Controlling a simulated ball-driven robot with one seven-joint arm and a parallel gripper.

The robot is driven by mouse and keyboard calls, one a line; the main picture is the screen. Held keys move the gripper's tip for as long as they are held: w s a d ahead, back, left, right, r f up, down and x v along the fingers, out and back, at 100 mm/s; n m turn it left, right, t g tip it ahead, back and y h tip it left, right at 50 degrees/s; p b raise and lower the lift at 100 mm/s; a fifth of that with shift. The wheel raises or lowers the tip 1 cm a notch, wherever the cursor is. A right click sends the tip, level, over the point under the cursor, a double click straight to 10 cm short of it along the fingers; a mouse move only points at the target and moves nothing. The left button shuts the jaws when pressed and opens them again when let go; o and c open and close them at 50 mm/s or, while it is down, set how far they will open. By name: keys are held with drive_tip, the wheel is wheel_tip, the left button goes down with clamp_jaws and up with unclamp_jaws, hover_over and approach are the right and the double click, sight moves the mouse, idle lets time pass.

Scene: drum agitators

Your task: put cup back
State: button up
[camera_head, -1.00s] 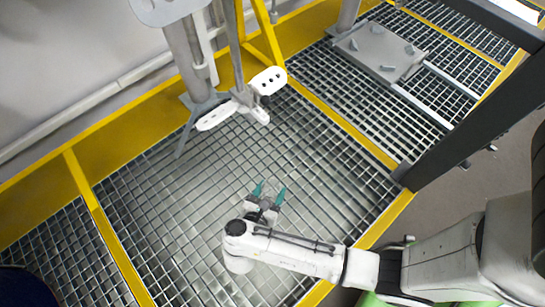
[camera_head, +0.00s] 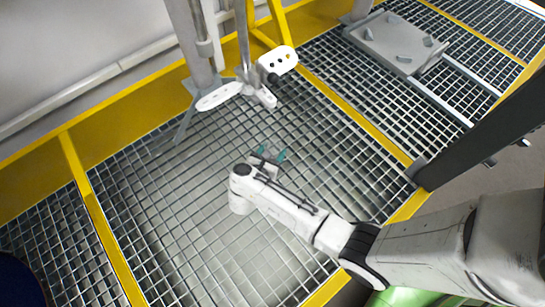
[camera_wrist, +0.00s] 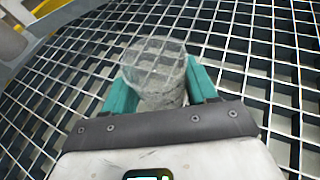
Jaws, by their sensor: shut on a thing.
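A clear, see-through cup (camera_wrist: 158,72) sits between the two green fingers of my gripper (camera_wrist: 161,90) in the wrist view. The fingers are shut on its sides, and the grating shows through it. Something greyish and mottled shows in its lower part; I cannot tell whether it is contents or the cup wall. In the head view my gripper (camera_head: 271,155) is over the metal grating (camera_head: 190,210), below and right of the agitator. The cup is hard to make out there.
A white-bladed agitator (camera_head: 220,96) on upright shafts stands at the back. A grey plate with small blocks (camera_head: 385,45) lies at the upper right. Yellow rails (camera_head: 100,230) divide the grating, and a dark beam (camera_head: 480,145) crosses at right. The grating around my gripper looks clear.

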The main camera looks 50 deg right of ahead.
drive_tip(key=shift+w+d+f+b, duration=0.1)
drive_tip(key=shift+f+b, duration=0.4)
drive_tip(key=shift+f, duration=0.4)
drive_tip(key=shift+w+d+f+b, duration=0.1)
drive_tip(key=shift+f+b, duration=0.35)
drive_tip(key=shift+f, duration=0.45)
drive_tip(key=shift+f, duration=0.1)
drive_tip(key=shift+f, duration=0.15)
drive_tip(key=o, duration=1.1)
